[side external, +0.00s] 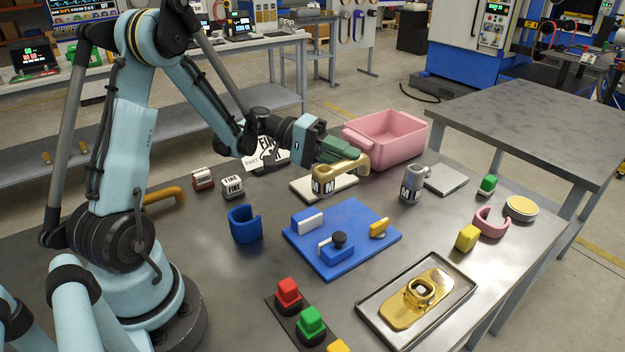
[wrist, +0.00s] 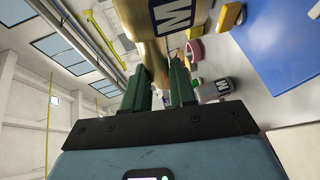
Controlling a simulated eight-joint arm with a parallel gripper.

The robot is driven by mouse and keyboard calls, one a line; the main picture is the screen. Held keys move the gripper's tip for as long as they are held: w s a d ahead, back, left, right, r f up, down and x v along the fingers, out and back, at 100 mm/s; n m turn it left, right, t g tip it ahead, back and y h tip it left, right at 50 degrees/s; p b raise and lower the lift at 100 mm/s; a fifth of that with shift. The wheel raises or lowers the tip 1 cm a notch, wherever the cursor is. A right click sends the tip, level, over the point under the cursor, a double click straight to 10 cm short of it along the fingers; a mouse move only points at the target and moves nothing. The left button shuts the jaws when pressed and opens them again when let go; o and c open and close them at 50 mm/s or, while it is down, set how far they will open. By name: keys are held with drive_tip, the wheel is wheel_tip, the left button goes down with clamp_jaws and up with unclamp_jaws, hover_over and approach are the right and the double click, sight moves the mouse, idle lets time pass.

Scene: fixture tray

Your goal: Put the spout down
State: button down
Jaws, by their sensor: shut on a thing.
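The spout (side external: 326,181) is a brass-coloured curved piece with a dark "M" label. My gripper (side external: 354,161) has its green fingers shut on it, near its bent upper end. The spout hangs in front of a pale flat plate (side external: 300,187) at the back middle of the table; I cannot tell whether it touches anything below. In the wrist view the spout (wrist: 146,38) rises from between the fingertips (wrist: 160,72), its label facing right. The fingers hide part of it.
A pink bin (side external: 385,137) stands just behind my gripper. A grey "M" piece (side external: 411,185) is to the right. A blue board (side external: 342,262) with small parts lies in front, and a metal tray (side external: 375,307) with a gold fixture is at front right. A blue holder (side external: 244,224) stands left.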

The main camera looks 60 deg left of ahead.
drive_tip(key=d+r+n+t+y, duration=0.1)
drive_tip(key=r, duration=0.2)
drive_tip(key=w+r+n+t+y, duration=0.1)
drive_tip(key=r, duration=0.2)
drive_tip(key=w+d+r+n+t+y, duration=0.1)
drive_tip(key=r+t, duration=0.1)
drive_tip(key=r, duration=0.1)
drive_tip(key=shift+w+d+n, duration=0.2)
drive_tip(key=shift+d+n, duration=0.1)
drive_tip(key=shift+n, duration=0.1)
wheel_tip(320, 180, up, 6)
drive_tip(key=s+d+f+n+t+y, duration=0.1)
drive_tip(key=s+n+t+y, duration=0.1)
drive_tip(key=n+t+y, duration=0.15)
drive_tip(key=n+y, duration=0.4)
drive_tip(key=y, duration=0.2)
hover_over(340, 169)
drive_tip(key=shift+t, duration=0.45)
drive_tip(key=f, duration=0.4)
drive_tip(key=shift+w+a+f, duration=0.1)
drive_tip(key=shift+w+a, duration=0.25)
drive_tip(key=shift+s+f+n+y, duration=0.15)
drive_tip(key=shift+f+n+y, duration=0.2)
drive_tip(key=shift+y, duration=0.3)
drive_tip(key=shift+s+d, duration=0.25)
drive_tip(key=shift+d, duration=0.15)
